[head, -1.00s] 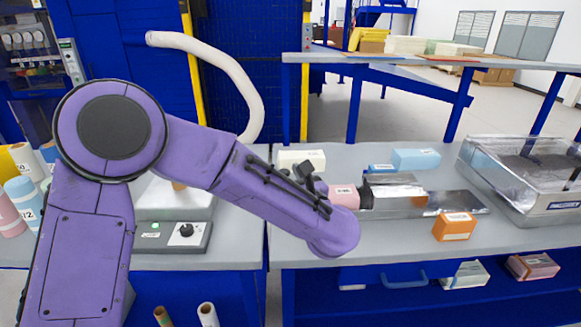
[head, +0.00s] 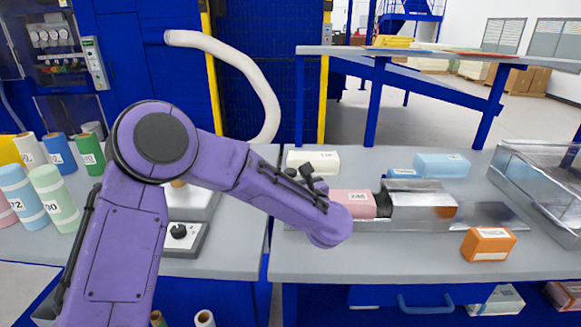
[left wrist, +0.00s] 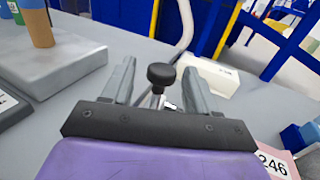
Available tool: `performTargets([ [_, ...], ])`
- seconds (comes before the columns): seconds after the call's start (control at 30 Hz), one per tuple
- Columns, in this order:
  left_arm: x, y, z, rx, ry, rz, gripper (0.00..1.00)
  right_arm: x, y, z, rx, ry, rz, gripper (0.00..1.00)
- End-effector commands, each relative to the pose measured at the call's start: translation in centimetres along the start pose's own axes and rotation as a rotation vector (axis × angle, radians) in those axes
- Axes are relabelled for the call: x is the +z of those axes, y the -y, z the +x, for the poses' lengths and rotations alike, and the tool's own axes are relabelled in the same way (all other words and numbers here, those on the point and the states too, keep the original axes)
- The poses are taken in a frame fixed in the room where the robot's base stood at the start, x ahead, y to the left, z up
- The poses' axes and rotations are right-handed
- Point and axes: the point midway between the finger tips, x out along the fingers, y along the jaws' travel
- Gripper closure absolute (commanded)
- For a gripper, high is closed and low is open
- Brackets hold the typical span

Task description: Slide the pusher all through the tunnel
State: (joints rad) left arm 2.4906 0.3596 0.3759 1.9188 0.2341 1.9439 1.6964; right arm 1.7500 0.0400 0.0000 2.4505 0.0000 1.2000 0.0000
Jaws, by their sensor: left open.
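A bright metal tunnel (head: 422,204) stands on a flat metal track (head: 485,216) on the right-hand bench. A pink block marked 246 (head: 354,204) lies left of its mouth, with a dark round part between them; it shows at the lower right of the left wrist view (left wrist: 277,163). In that view a black knob on a metal stem (left wrist: 160,75), apparently the pusher's handle, stands between the fingers of my left gripper (left wrist: 160,68). The gripper is open, and I see no grip on the knob. In the head view my purple forearm hides most of that gripper.
A white block (head: 313,161) and light blue blocks (head: 441,165) lie behind the track. An orange box (head: 488,244) lies in front. A clear-walled metal tray (head: 540,190) stands at the right. Several coloured rolls (head: 55,197) stand at the far left.

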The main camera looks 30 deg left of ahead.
Motion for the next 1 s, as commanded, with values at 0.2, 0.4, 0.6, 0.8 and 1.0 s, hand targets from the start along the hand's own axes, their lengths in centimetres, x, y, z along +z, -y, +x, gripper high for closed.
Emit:
performTargets([
  [0.2,0.1,0.2,2.6,-0.003,0.000,0.000,0.41,-0.4,-0.1,-0.8,0.000,0.000,0.000,0.57],
  [0.4,-0.1,0.3,2.8,-0.005,0.000,0.001,0.41,-0.3,-0.1,-0.8,0.000,-0.001,0.000,0.57],
  [0.6,-0.1,0.3,2.7,-0.005,0.001,0.000,0.84,-0.3,-0.1,-0.8,0.000,0.000,0.000,0.57],
  [0.8,-0.1,0.3,2.7,-0.004,0.001,-0.001,1.00,-0.3,-0.1,-0.7,0.000,0.000,0.000,0.57],
  [1.0,-0.3,0.2,2.8,0.021,0.002,-0.004,1.00,0.1,0.0,0.2,0.000,0.000,0.000,0.57],
])
